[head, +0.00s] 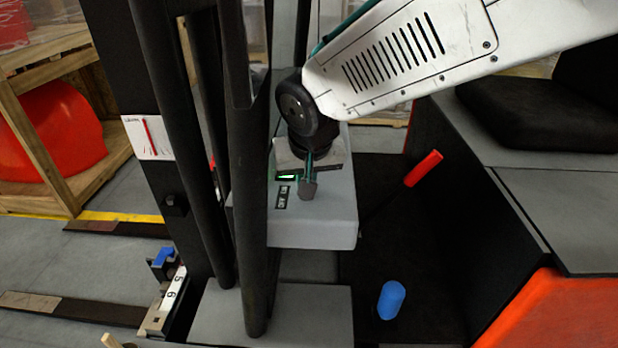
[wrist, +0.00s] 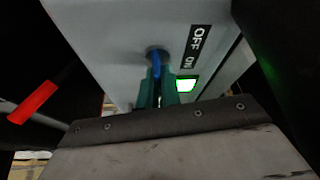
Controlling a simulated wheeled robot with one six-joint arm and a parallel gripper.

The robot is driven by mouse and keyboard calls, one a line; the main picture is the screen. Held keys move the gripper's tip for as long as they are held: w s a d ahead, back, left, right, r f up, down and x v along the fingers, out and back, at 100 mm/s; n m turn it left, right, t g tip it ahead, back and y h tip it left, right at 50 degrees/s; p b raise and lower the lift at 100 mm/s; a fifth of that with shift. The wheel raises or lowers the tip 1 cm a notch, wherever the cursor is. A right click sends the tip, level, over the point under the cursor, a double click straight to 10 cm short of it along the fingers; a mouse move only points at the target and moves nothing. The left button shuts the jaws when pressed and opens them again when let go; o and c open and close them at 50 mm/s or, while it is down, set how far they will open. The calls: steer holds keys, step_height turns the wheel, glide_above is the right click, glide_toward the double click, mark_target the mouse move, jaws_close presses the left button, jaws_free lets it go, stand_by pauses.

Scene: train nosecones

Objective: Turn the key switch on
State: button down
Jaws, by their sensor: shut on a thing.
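The grey control box (head: 335,215) carries the key switch (wrist: 155,54), a dark round socket with a blue key (wrist: 157,68) in it. My gripper (wrist: 159,82) is shut on the key, with one green finger on each side of it. In the head view my gripper (head: 308,190) points down at the box top and hides the key. A black label (wrist: 194,46) reading OFF and ON lies beside the switch. A small indicator (wrist: 186,86) near the ON word glows green-white. The key's exact angle is hard to tell.
A lever with a red grip (head: 423,169) and a blue cylinder (head: 391,299) stand right of and below the box. Black mast posts (head: 250,230) rise close on its left. A black seat (head: 540,110) is at the right, wooden shelving (head: 40,140) at the left.

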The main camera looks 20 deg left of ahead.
steer(key=shift+w+r, duration=0.1)
steer(key=c, duration=1.6)
jaws_free()
steer(key=v, duration=0.7)
steer(key=shift+r, duration=0.3)
steer(key=shift+d, duration=0.1)
steer(key=shift+n+g+h, duration=0.6)
steer(key=shift+n+h, duration=0.1)
steer(key=s+d+f, duration=0.1)
steer(key=s+d, duration=0.1)
steer(key=d, duration=0.1)
steer(key=s+d+f, duration=0.1)
steer(key=shift+s+d+f, duration=0.15)
steer(key=shift+d+f, duration=0.15)
steer(key=s+d+m, duration=0.2)
steer(key=s+d, duration=0.2)
steer(key=d, duration=0.8)
steer(key=s+d+m+g, duration=0.1)
steer(key=s+d, duration=0.4)
steer(key=d, duration=0.7)
steer(key=s+d+m, duration=0.4)
steer(key=s+d, duration=0.1)
steer(key=d, duration=0.7)
steer(key=shift+s+r+h, duration=0.15)
steer(key=shift+r+h, duration=0.25)
steer(key=shift+r, duration=0.05)
